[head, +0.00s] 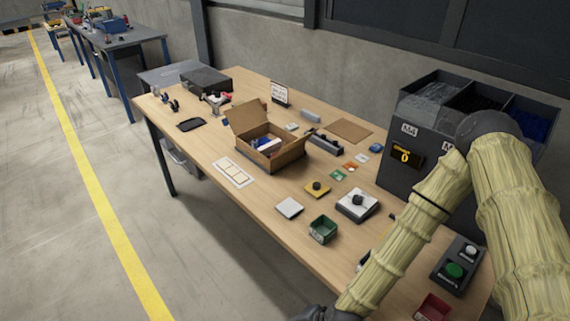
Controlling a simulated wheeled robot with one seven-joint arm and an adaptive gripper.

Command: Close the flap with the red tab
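An open brown cardboard box (285,158) stands in the middle of the wooden table. One large flap (248,117) stands up at its back left, leaning outward. A narrow flap edge shows at the back, near a small white sign. Blue and white items (268,143) lie inside the box. I cannot make out a red tab on any flap. My gripper (322,313) is at the bottom edge of the head view, in front of the table and well away from the box. Only a dark part of it shows, and its fingers are cut off.
A clamp-like device with red parts (216,101) stands behind the box, left. Right of the box are a scale-like device (357,204), a green bin (323,229) and a white pad (289,208). A dark bin unit (402,155) stands at the right. My sleeved arm covers the table's right part.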

